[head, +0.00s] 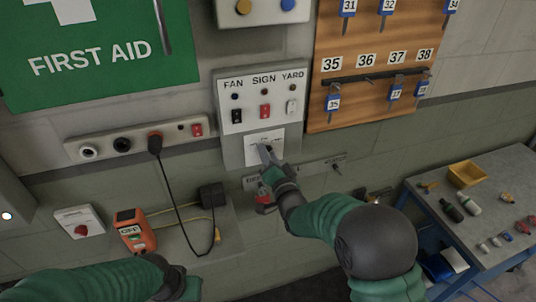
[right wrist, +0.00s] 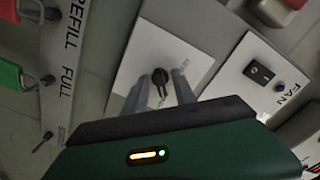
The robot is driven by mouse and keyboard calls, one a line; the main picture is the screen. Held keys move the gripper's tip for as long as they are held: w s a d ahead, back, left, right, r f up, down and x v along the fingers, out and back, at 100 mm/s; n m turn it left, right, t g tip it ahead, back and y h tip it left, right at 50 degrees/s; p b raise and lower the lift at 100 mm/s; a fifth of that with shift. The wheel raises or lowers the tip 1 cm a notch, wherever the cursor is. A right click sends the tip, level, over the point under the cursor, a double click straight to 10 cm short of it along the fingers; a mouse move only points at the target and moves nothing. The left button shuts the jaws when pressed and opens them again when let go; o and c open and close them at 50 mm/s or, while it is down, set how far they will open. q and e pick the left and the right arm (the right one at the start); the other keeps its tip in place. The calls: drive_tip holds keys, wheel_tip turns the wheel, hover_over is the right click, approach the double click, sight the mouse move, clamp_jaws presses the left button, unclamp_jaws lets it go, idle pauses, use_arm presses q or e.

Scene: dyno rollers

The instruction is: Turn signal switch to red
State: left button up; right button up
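A white plate (head: 274,136) with a small dark rotary switch is on the wall below the FAN, SIGN and YARD panel. The plate (right wrist: 190,52) and its black knob (right wrist: 160,77) show clearly in the right wrist view. Faint lettering is on the plate, too small to read. My right gripper (head: 265,153) is at the plate and hides part of it in the head view. In the right wrist view its two grey fingers (right wrist: 159,95) are apart, one on each side of the knob, with gaps showing.
The switch panel (head: 248,107) is just above the plate. A key board (head: 340,100) hangs at upper right. A socket strip (head: 104,139) with a black cable is at left, above an orange meter (head: 135,231). A workbench (head: 430,203) with small items stands at right.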

drive_tip(key=shift+w+d, duration=0.1)
drive_tip(key=c, duration=0.4)
clamp_jaws()
drive_tip(key=shift+f, duration=0.1)
